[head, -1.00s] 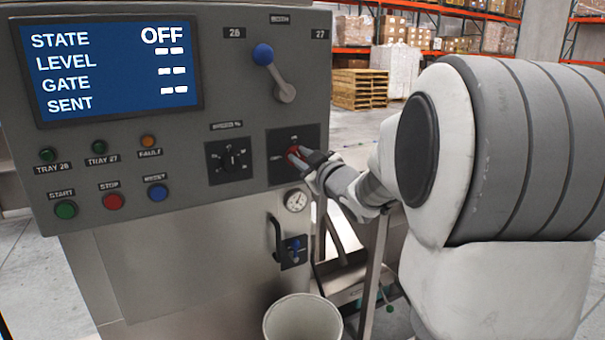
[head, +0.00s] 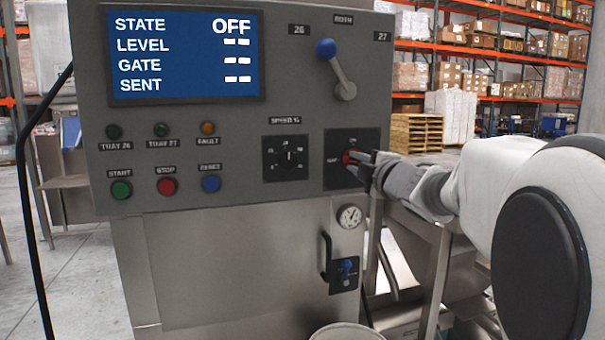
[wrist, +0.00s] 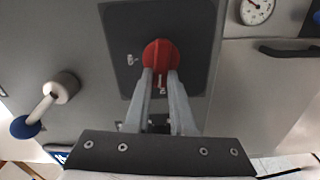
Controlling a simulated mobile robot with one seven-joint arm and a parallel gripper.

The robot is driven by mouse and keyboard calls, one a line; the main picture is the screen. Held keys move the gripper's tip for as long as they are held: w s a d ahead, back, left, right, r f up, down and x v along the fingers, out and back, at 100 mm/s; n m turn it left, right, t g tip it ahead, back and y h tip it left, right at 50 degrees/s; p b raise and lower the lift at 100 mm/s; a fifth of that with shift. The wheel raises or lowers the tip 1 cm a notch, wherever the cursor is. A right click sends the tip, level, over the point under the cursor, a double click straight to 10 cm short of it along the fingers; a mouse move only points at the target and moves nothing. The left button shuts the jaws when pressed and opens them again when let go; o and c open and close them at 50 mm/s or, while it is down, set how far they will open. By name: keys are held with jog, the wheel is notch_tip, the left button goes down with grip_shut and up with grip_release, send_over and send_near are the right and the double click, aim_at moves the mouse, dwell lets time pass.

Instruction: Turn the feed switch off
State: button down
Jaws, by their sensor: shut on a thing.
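The feed switch is a red rotary knob (wrist: 160,55) on a dark square plate (wrist: 187,22) with small labels in the wrist view. In the head view the red knob (head: 349,157) shows at the right of the grey panel, mostly covered by my gripper. My gripper (wrist: 160,75) is shut on the red knob, with one finger on each side of it. In the head view my gripper (head: 362,163) reaches the knob from the right. The screen (head: 185,52) reads STATE OFF, with dashes for LEVEL, GATE and SENT.
A blue-tipped lever (head: 338,70) stands above the knob. A speed dial (head: 286,158) is just left of it. Green, red and blue buttons (head: 168,186) are farther left. A gauge (head: 350,216) and a door handle (head: 326,255) are below. A bucket (head: 346,333) stands at the bottom.

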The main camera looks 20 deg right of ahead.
jog(key=shift+f+n+b, duration=0.15)
jog(key=shift+n+b, duration=0.3)
jog(key=shift+n, duration=0.45)
jog(key=c, duration=0.8)
grip_release()
jog(key=shift+o, duration=0.2)
jog(key=shift+s, duration=0.2)
